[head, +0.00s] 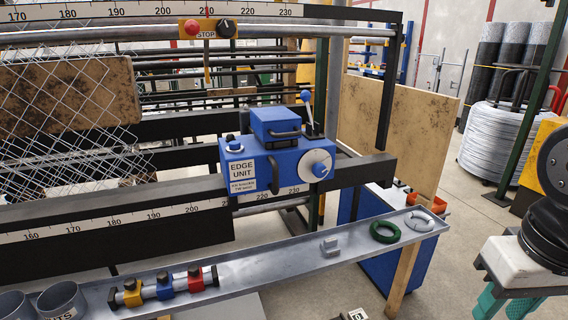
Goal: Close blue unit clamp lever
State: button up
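A blue box-like part with a dark handle (283,135) is on top. A round white dial (317,165) with a blue knob is on the front. My gripper is not in view.
A long grey tray (260,252) runs below the unit, holding a green ring (385,231), a pale ring (419,221) and coloured clamps (165,286). An upright board (400,125) stands behind right. Chain-link mesh (65,100) hangs at left. The upper scale rail (265,33) spans above.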

aim_at(305, 95)
jog(key=z, duration=0.1)
jog(key=k, duration=0.45)
jog(key=u, duration=0.9)
jog(key=i, duration=1.2)
jog(key=z, duration=0.7)
